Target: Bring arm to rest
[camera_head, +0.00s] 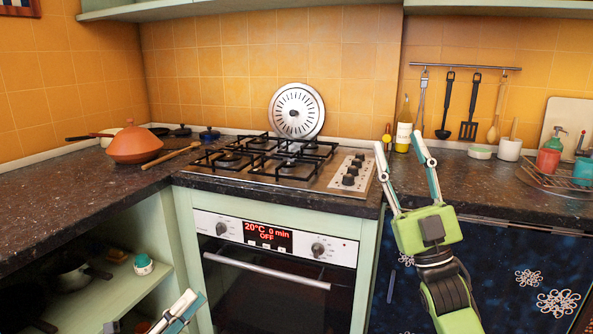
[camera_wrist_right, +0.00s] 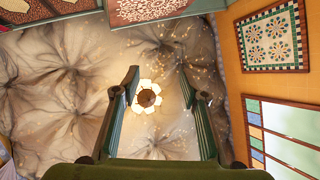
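My right gripper (camera_head: 402,145) is raised in front of the counter, right of the stove, with its fingers pointing up. Its two fingers are spread apart with nothing between them. In the right wrist view the open fingers (camera_wrist_right: 160,88) frame the draped fabric ceiling (camera_wrist_right: 60,95) and a hanging lamp (camera_wrist_right: 147,97). Only the tip of my left gripper (camera_head: 178,315) shows at the bottom edge of the head view, in front of the lower shelf. The rest of it is cut off, so its opening is unclear.
A gas hob (camera_head: 270,160) sits in the dark counter above an oven (camera_head: 275,262). An orange pot (camera_head: 134,146) and a wooden spoon (camera_head: 172,156) lie at left. An open shelf (camera_head: 105,295) is at lower left.

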